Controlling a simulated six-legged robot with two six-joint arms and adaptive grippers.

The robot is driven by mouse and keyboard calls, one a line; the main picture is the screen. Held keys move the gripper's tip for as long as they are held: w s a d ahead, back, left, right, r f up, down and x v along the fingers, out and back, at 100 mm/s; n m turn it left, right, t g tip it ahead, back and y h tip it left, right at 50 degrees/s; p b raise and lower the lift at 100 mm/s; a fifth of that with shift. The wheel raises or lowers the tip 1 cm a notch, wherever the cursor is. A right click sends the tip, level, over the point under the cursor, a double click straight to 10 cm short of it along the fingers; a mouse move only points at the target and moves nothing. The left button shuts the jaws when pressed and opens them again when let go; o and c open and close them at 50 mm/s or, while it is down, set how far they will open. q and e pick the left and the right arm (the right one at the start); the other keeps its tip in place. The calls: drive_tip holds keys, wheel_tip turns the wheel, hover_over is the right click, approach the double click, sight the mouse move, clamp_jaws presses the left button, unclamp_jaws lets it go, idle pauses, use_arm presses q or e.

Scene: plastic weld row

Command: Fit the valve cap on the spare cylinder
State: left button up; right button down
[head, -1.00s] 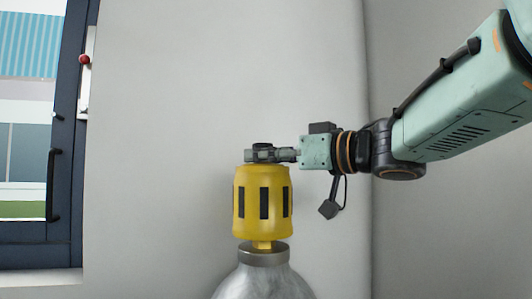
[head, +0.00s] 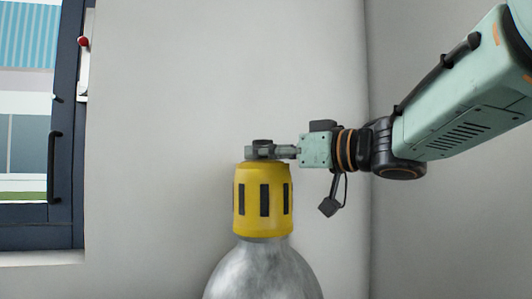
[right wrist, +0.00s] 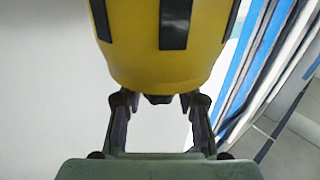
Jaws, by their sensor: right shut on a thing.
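The yellow valve cap (head: 253,205) with dark slots sits upright over the top of the grey spare cylinder (head: 262,270) in the head view. The cap hides the cylinder's neck, and its lower rim is at the cylinder's shoulder; I cannot tell if it is fully seated. My right gripper (head: 263,152) is shut on the top of the cap, coming in from the right. In the right wrist view, the cap (right wrist: 150,65) fills the upper middle, in front of the fingers of the right gripper (right wrist: 157,100). My left gripper is not in view.
A pale wall (head: 180,130) stands behind the cylinder, with a corner to its right. A dark-framed window or door (head: 68,200) with a handle is at the left. The space left of the cap looks clear.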

drive_tip(key=shift+f, duration=0.35)
idle(0.5)
drive_tip(key=shift+s, duration=0.1)
drive_tip(key=c, duration=0.8)
unclamp_jaws()
drive_tip(key=shift+c, duration=0.2)
wheel_tip(320, 180, up, 10)
drive_tip(key=shift+d, duration=0.1)
